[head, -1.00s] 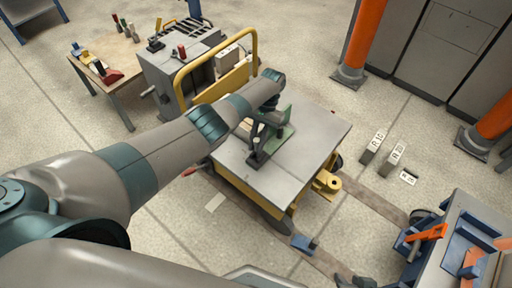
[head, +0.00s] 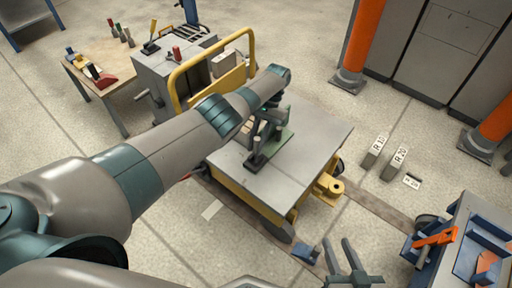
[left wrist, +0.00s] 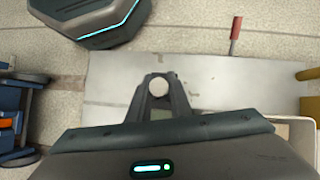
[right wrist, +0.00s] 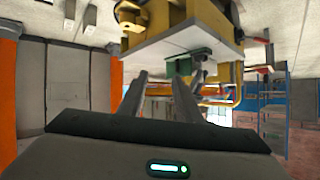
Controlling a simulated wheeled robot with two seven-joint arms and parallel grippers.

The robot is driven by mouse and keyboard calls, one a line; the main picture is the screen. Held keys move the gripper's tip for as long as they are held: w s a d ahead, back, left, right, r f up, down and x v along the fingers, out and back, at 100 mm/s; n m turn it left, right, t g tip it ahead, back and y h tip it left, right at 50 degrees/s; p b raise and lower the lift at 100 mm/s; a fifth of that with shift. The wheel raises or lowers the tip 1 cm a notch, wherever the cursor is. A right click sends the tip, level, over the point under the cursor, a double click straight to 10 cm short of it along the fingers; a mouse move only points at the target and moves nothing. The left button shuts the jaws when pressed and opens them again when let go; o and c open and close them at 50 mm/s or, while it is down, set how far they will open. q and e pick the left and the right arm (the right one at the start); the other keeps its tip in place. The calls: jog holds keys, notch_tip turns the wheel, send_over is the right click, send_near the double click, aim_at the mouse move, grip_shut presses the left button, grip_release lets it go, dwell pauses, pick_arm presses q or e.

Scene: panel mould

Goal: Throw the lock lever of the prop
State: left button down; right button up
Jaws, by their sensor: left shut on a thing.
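A green piece (head: 283,138) stands on the grey top of the yellow cart (head: 310,160) in the head view. My left gripper (head: 262,148) points down at it, partly hidden by its own arm. In the left wrist view, its fingers (left wrist: 159,92) close around a round, pale knob-like end (left wrist: 159,86). I cannot tell for sure that this is the prop's lock lever. A red-handled lever (left wrist: 235,30) stands at the cart top's edge, apart from the fingers. My right gripper (head: 350,262) is open and empty, low in front of the cart; its spread fingers (right wrist: 160,90) show in the right wrist view.
A yellow rail (head: 215,62) and a grey control box (head: 170,80) stand behind the cart. A wooden bench (head: 105,85) is at left. Labelled blocks (head: 376,150) lie on the floor at right. A blue fixture with an orange clamp (head: 435,240) is at lower right.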

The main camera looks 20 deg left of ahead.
pick_arm(q)
jog(key=shift+w+b, duration=0.1)
jog(key=shift+b, duration=0.3)
pick_arm(e)
jog(key=shift+w+a+r+t+y, duration=0.15)
jog(key=shift+w+a+r+t, duration=0.1)
jog(key=shift+r+t, duration=0.3)
jog(key=shift+w+a+r+t+y, duration=0.2)
jog(key=shift+w+r+t, duration=0.1)
jog(key=shift+r, duration=0.35)
jog(key=shift+w+a+r+t+y, duration=0.15)
jog(key=shift+w+r+t, duration=0.1)
jog(key=shift+r+t, duration=0.3)
pick_arm(q)
jog(key=c, duration=1.6)
grip_release()
pick_arm(e)
jog(key=shift+f, duration=0.1)
